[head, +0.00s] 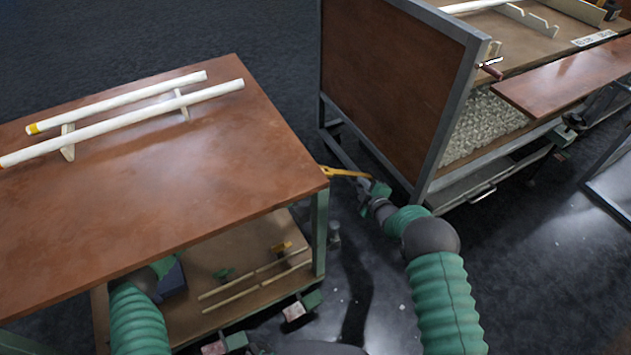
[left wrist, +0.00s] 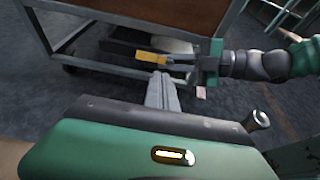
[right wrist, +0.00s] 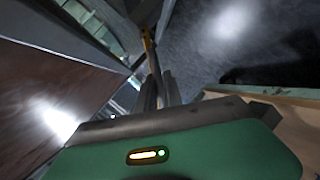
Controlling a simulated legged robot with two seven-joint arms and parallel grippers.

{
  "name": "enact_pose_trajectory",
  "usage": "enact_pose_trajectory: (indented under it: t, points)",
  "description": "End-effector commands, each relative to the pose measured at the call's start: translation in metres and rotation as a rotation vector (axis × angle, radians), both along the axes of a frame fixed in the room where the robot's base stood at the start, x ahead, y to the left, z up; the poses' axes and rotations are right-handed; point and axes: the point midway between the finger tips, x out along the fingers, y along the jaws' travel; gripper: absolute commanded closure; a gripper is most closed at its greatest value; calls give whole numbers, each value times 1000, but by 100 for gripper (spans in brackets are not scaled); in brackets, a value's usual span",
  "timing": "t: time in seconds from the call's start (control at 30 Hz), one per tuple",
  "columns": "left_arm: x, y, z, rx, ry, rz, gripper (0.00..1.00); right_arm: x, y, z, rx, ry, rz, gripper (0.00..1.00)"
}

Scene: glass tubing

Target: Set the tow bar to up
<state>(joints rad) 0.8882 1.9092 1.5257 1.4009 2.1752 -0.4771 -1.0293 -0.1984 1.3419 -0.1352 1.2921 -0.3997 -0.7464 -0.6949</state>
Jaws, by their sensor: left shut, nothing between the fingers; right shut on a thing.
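The tow bar (head: 345,172) shows as a short yellow bar between the near table's corner and the brown-panelled cart. My right gripper (head: 372,188) is shut on it. The yellow bar also shows in the left wrist view (left wrist: 152,57), lying roughly level, with the right gripper (left wrist: 190,62) at its right end. In the right wrist view the yellow bar (right wrist: 149,42) runs up from between the fingers (right wrist: 160,88). Where it joins a cart is not clear. My left gripper (left wrist: 162,88) is shut and empty; in the head view the table hides it.
The brown-topped table (head: 180,190) carries two white tubes (head: 125,122) on stands; its lower shelf (head: 215,270) holds thin rods. The cart (head: 400,90) stands close beyond my right gripper, with a bin of glass pieces (head: 485,125). Dark floor lies between them.

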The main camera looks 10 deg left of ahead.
Motion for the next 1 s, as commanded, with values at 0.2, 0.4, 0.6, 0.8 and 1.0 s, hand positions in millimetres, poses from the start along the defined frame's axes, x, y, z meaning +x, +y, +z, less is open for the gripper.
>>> enact_pose_trajectory:
  t: [0.2, 0.4, 0.6, 0.8, 1.0]
  points:
    - [2, -3, 6, -1, 0, 0, 100, 0, -1, 0, 0, 1, -4, 100]
    - [2, -3, 6, -1, 0, 1, 100, 0, -1, 0, 0, 1, -4, 100]
    - [8, -10, 21, -1, -3, 2, 100, 0, -1, 0, -1, 1, -3, 100]
    - [8, -10, 22, -4, -4, 2, 100, -1, 0, -3, -3, 5, 0, 100]
    - [8, -10, 22, -4, -4, 2, 100, -1, 1, -3, -3, 6, 2, 68]
